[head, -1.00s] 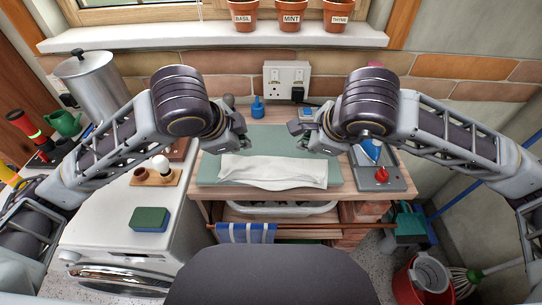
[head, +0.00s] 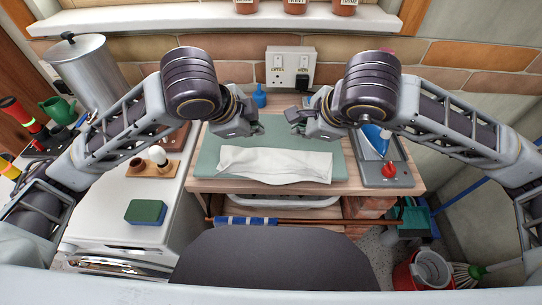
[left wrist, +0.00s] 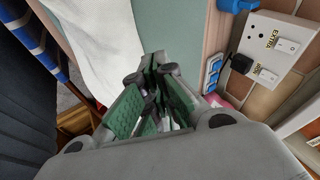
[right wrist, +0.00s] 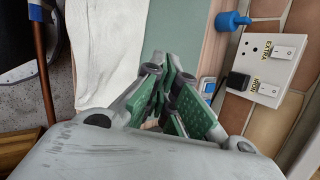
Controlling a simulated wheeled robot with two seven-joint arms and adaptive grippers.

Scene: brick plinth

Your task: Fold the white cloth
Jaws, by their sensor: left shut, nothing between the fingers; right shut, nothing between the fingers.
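The white cloth (head: 275,165) lies on the green mat (head: 207,165) on the wooden bench, as a wide flat strip with a slightly rumpled front edge. It also shows in the left wrist view (left wrist: 100,30) and the right wrist view (right wrist: 105,45). My left gripper (head: 258,129) is shut and empty above the back part of the mat, behind the cloth. My right gripper (head: 292,116) is shut and empty, also behind the cloth and to the right. Neither gripper touches the cloth as far as I can tell.
A blue iron (head: 376,140) stands on a grey rest at the right of the bench. A blue bottle (head: 260,97) and a wall socket (head: 289,68) are behind the grippers. A sponge (head: 146,212) and a wooden tray (head: 153,170) are on the white machine at left.

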